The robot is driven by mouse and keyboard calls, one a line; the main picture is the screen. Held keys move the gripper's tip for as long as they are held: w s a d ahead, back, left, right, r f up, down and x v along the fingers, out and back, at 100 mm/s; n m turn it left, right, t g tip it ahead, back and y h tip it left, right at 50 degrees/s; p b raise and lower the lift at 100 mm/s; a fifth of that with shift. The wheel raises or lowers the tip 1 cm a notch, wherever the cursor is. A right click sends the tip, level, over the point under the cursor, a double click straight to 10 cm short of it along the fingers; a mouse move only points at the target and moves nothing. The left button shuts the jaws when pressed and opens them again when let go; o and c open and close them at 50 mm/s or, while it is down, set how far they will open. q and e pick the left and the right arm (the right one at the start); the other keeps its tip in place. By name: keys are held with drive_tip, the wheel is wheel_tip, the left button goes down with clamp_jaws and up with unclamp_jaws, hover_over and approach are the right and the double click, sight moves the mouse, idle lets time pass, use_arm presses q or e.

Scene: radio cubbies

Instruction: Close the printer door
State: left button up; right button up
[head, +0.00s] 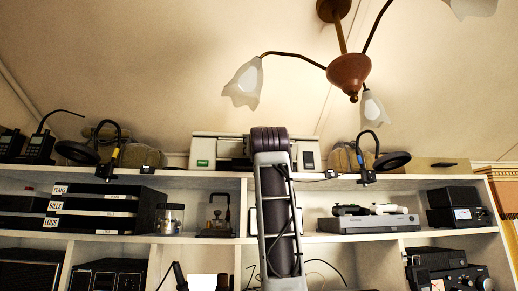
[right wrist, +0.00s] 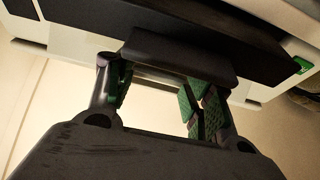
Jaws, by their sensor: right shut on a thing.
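The white printer (head: 222,148) stands on top of the shelf unit, with a green label at its left front. My right arm rises in front of its middle and hides much of it. In the right wrist view, the printer's white body (right wrist: 75,43) and its dark front (right wrist: 215,22) are close. A dark projecting flap, which looks like the printer door (right wrist: 180,58), is at the fingertips. My right gripper (right wrist: 160,88) is shut on this flap, its green-padded fingers on either side. How far the door stands open is unclear. My left gripper is in neither view.
Black desk lamps (head: 78,151) (head: 391,160) flank the printer on the shelf top. Radios (head: 38,148) stand at the far left and a tan box (head: 436,166) at the right. Cubbies below hold labelled trays (head: 95,208) and equipment. A ceiling lamp (head: 348,72) hangs above.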

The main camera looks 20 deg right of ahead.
drive_tip(key=shift+r+y, duration=0.25)
drive_tip(key=shift+y, duration=0.05)
drive_tip(key=shift+r+g, duration=0.15)
drive_tip(key=shift+g, duration=0.35)
clamp_jaws()
drive_tip(key=o, duration=1.1)
unclamp_jaws()
drive_tip(key=shift+w, duration=0.2)
drive_tip(key=shift+c, duration=0.2)
drive_tip(key=shift+s, duration=0.25)
drive_tip(key=v, duration=1.1)
drive_tip(key=shift+s+f, duration=0.25)
